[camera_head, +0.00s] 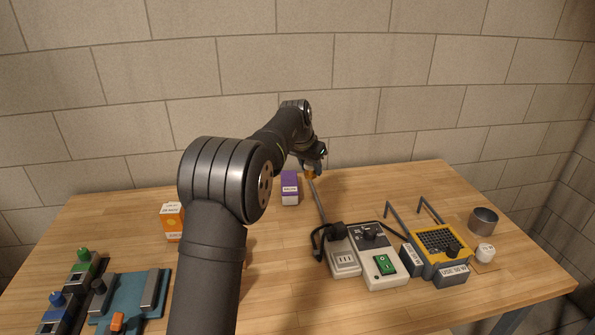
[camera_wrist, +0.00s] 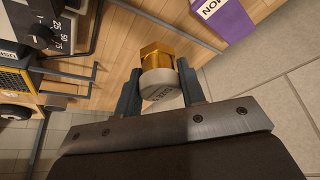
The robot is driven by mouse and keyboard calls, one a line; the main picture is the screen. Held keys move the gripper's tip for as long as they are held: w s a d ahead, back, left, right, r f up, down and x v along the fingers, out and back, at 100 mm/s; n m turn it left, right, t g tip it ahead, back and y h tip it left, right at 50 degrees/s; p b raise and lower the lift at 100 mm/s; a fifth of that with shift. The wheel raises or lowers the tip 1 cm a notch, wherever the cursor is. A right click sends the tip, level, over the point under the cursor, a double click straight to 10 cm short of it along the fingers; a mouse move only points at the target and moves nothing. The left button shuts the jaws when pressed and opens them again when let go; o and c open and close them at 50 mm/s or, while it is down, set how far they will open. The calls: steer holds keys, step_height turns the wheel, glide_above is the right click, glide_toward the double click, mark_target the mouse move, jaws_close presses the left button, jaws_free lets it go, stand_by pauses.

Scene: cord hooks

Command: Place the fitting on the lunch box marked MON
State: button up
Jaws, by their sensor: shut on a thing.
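My gripper (camera_head: 313,160) is over the back of the table, right of the purple lunch box (camera_head: 290,187). In the wrist view my gripper (camera_wrist: 158,88) is shut on the fitting, a brass nut-like piece (camera_wrist: 156,53) with a pale grey round end towards the camera. Small lettering on that end is too unclear to read. A brassy bit of the fitting (camera_head: 309,174) shows below the gripper in the head view. The purple lunch box (camera_wrist: 234,22) has a white label reading MON. It stands apart from the fitting. An orange box (camera_head: 172,224) stands further left, its label unreadable.
Grey switch boxes (camera_head: 379,263) with a cord stand right of centre. Beside them is a yellow-topped unit (camera_head: 441,247) with upright hooks, then a metal cup (camera_head: 483,221). A blue fixture (camera_head: 128,303) lies front left. My arm hides part of the table.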

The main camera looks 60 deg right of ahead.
steer(key=shift+s+r+n, duration=0.25)
steer(key=shift+s+n, duration=0.15)
steer(key=shift+n, duration=0.1)
steer(key=n+t, duration=0.1)
steer(key=n, duration=0.2)
steer(key=shift+r+t, duration=0.1)
steer(key=shift+t, duration=0.2)
steer(key=shift+w, duration=0.2)
glide_above(285, 189)
steer(key=a, duration=0.1)
steer(key=shift+n, duration=0.3)
steer(key=f, duration=0.7)
steer(key=shift+s+a, duration=0.2)
steer(key=shift+f, duration=1.95)
steer(key=shift+f, duration=0.1)
steer(key=o, duration=0.7)
steer(key=shift+f, duration=0.1)
steer(key=shift+c, duration=0.2)
steer(key=o, duration=0.4)
steer(key=shift+o, duration=0.2)
